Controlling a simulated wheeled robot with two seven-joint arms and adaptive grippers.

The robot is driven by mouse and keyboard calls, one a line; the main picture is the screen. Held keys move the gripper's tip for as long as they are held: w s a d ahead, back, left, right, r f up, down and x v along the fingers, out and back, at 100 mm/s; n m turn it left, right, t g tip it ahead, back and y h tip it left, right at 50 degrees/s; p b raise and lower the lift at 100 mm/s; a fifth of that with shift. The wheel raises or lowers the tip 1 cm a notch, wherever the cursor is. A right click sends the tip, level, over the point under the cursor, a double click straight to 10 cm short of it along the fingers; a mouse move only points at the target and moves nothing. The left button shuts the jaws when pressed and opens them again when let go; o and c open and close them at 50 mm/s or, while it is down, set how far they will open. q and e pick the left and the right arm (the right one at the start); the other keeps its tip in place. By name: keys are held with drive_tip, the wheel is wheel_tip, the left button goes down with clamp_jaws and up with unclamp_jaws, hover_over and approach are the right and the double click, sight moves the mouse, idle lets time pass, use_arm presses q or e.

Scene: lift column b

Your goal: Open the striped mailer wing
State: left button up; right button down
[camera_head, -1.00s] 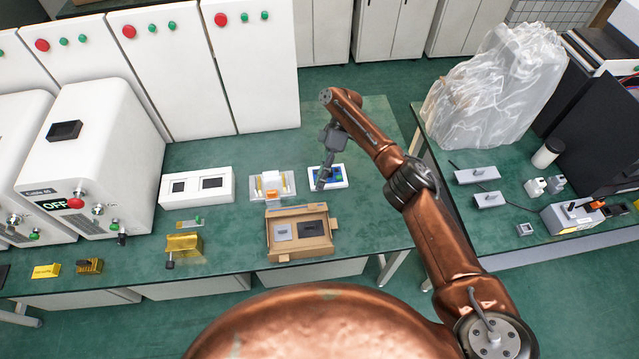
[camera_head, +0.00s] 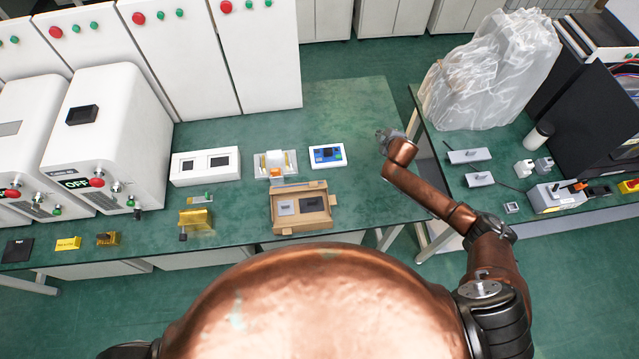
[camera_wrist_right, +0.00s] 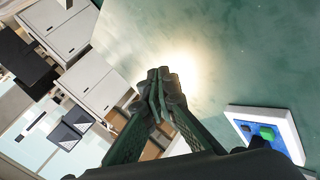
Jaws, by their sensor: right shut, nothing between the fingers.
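An open brown cardboard mailer (camera_head: 318,222) lies near the front edge of the green table. I cannot make out stripes on any flap at this size. My right gripper (camera_head: 383,136) is off to the right of the mailer, near the table's right edge, apart from it. In the right wrist view its two fingers (camera_wrist_right: 158,88) are closed together with nothing between them. My left gripper is not in view.
Behind the mailer are a white-framed blue board (camera_head: 327,155), also in the right wrist view (camera_wrist_right: 268,133), and a white-and-orange fixture (camera_head: 276,165). A white two-slot block (camera_head: 205,165) and a yellow holder (camera_head: 196,221) stand left. The table's back right is clear.

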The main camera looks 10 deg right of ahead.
drive_tip(key=s+a+r+n+g+y+p, duration=0.1)
drive_tip(key=s+a+r+n+y, duration=0.15)
drive_tip(key=s+a, duration=0.55)
drive_tip(key=s+a+r+n+y+p, duration=0.15)
drive_tip(key=s+a+n+y, duration=0.3)
drive_tip(key=s, duration=0.65)
drive_tip(key=s+a+r+n+g+y+p, duration=0.1)
drive_tip(key=s+a+r+n+y, duration=0.15)
drive_tip(key=s+a, duration=0.55)
approach(310, 184)
drive_tip(key=a, duration=0.4)
drive_tip(key=shift+w+f+y, duration=0.45)
drive_tip(key=shift+w+f, duration=0.5)
drive_tip(key=shift+f, duration=0.2)
drive_tip(key=shift+w+f, duration=0.4)
drive_tip(key=shift+w, duration=0.25)
drive_tip(key=shift+d, duration=0.15)
